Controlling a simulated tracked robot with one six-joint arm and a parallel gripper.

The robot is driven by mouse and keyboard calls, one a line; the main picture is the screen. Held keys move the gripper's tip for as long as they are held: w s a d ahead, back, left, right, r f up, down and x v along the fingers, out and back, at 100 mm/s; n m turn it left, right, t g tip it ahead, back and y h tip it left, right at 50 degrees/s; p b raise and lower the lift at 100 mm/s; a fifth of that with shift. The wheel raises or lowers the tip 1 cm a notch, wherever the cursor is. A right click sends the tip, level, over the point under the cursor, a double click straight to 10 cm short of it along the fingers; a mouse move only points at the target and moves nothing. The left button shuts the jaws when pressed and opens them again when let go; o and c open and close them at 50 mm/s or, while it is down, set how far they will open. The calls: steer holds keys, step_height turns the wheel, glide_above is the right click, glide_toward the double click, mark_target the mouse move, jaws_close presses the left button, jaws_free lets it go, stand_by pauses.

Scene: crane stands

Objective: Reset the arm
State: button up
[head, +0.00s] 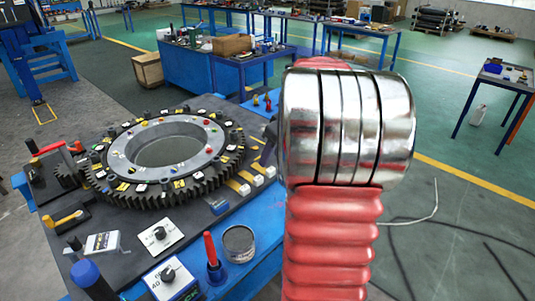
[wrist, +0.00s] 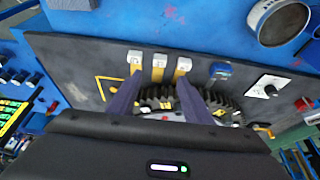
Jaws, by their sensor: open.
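My gripper (wrist: 160,100) shows in the wrist view as a dark body with two dark fingers spread apart. It is open, and I see nothing between the fingers but the panel and part of the gear behind them. In the head view my arm, red and ribbed with a polished metal joint, rises at right of centre; my gripper cannot be made out there. A large black gear ring (head: 216,180) with a grey inner ring lies on the bench at left. Part of its toothed edge (wrist: 223,103) shows behind the fingers in the wrist view.
The blue bench (head: 262,236) carries a dark panel with knobs, a round tin (head: 239,243), a red-handled tool (head: 210,249) and white-tipped yellow levers. Blue worktables (head: 190,68) stand behind, with a wooden crate (head: 147,70). Open green floor lies at right, with loose cables.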

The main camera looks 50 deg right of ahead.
steer(key=shift+a, duration=0.1)
steer(key=s+a+r, duration=0.1)
steer(key=a+r, duration=0.2)
steer(key=a, duration=0.8)
steer(key=s+a+r, duration=0.2)
steer(key=a+r, duration=0.1)
steer(key=a, duration=0.9)
steer(key=s+a+f+t, duration=0.1)
steer(key=s+a+f, duration=0.1)
steer(key=s+a, duration=0.9)
steer(key=a, duration=0.3)
steer(key=shift+s+a, duration=0.35)
steer(key=shift+s, duration=0.05)
steer(key=shift+f, duration=0.1)
